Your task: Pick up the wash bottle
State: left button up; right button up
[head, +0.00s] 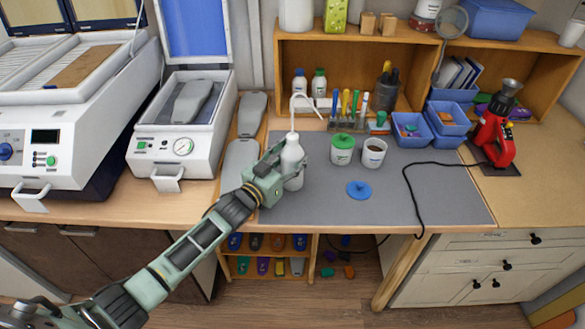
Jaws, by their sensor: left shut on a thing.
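The wash bottle (292,168) is white with a thin bent spout on top. It stands upright at the left part of the grey mat (420,200). My left gripper (281,165) comes in from the lower left and is shut on the bottle's body. The fingers partly hide the bottle's left side. I cannot tell whether the bottle's base touches the mat. My right gripper is not in view.
A green-lidded jar (342,150) and an open cup (373,154) stand right of the bottle, with a blue lid (359,190) in front. A pen holder (347,121) stands behind. Grey insole forms (240,163) lie to the left. The mat's front right is mostly clear, apart from a black cable.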

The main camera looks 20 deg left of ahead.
pick_arm(q)
jog(key=shift+r, duration=0.1)
jog(key=shift+c, duration=1.3)
jog(key=shift+w+r, duration=0.1)
